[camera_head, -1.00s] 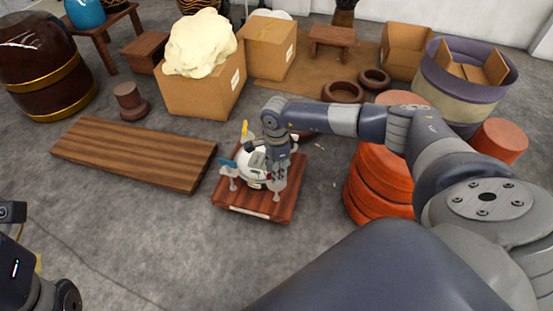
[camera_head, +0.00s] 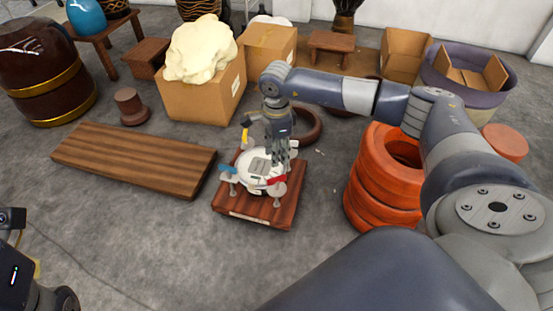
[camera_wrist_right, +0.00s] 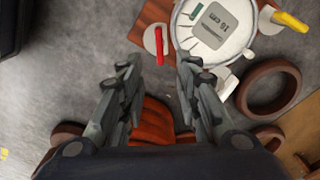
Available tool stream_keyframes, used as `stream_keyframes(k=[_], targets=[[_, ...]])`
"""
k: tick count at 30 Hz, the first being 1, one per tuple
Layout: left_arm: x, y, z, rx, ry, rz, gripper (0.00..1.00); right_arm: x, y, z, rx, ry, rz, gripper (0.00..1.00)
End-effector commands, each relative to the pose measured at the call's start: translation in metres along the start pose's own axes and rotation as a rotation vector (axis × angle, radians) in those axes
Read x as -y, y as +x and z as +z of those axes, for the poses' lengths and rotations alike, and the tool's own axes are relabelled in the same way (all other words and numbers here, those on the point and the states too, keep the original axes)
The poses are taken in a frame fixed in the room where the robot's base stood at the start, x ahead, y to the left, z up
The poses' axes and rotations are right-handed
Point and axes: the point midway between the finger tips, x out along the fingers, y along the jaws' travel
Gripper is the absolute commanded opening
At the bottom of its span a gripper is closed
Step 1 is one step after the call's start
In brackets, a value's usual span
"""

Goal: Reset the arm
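A white drum-like piece with a grey label (camera_head: 254,168) and red, blue and yellow tabs sits on a small reddish wooden platform (camera_head: 247,214) in the head view. Its round top also shows in the right wrist view (camera_wrist_right: 240,40). My right gripper (camera_head: 279,160) is just above and behind it in the head view, partly covering it. In the right wrist view the right gripper (camera_wrist_right: 157,66) has its fingers apart with nothing between them. A dark part of my left arm shows at the lower left; its fingertips are not visible.
Stacked orange rings (camera_head: 366,197) stand right of the platform, below my right arm. A low wooden board (camera_head: 130,155) lies left. Cardboard boxes (camera_head: 205,98), a dark barrel (camera_head: 45,90) and a brown ring (camera_head: 310,125) are farther back. The grey floor in front is clear.

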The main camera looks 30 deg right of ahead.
Motion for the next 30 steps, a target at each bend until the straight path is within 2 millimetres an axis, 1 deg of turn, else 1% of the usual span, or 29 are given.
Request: stream_keyframes(k=[4,17,20,23,26,27,29,30], targets=[[0.0,0.0,0.0,0.0,0.0,0.0,0.4,0.0,-0.006,0.0,-0.001,-0.001,0.001,0.31],[0.0,0.0,0.0,0.001,0.0,0.0,0.4,0.0,-0.005,0.0,0.0,-0.001,0.0,0.31],[0.0,0.0,0.0,0.0,0.0,-0.001,0.4,-0.003,-0.004,0.004,0.009,-0.003,0.007,0.31],[0.0,0.0,0.0,0.004,0.0,-0.002,0.4,-0.018,0.001,0.027,0.064,-0.012,0.042,0.31],[0.001,-0.001,0.001,0.011,-0.001,-0.005,0.4,-0.05,0.006,0.073,0.176,-0.024,0.123,0.31],[0.001,-0.001,0.001,0.016,-0.002,-0.006,0.4,-0.068,0.007,0.096,0.237,-0.027,0.168,0.31],[0.001,-0.002,0.001,0.022,-0.003,-0.008,0.4,-0.099,0.004,0.131,0.332,-0.027,0.246,0.31],[0.001,-0.002,0.001,0.026,-0.003,-0.01,0.4,-0.12,0.0,0.154,0.396,-0.025,0.303,0.31]])
